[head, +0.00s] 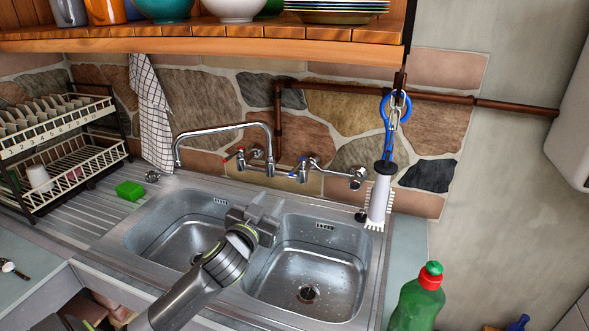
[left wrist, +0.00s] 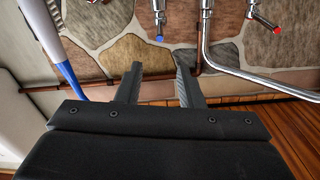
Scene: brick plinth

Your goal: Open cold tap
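The cold tap (head: 303,162) is the wall-mounted chrome tap with a blue mark, right of the swivel spout (head: 222,129). It also shows in the left wrist view (left wrist: 158,20), at the top with its blue tip. The hot tap (head: 240,154) with red marks is to its left in the head view; its red tip shows in the left wrist view (left wrist: 277,28). My left gripper (head: 268,204) is above the divider between the two sink bowls, below and in front of the taps. Its fingers (left wrist: 157,84) are apart with nothing between them. My right gripper is out of view.
A white brush (head: 379,200) hangs by a blue handle and chain right of the taps. A green bottle (head: 417,300) stands at front right. A dish rack (head: 65,150) and green sponge (head: 130,190) are left. The wooden shelf (head: 200,38) overhangs above.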

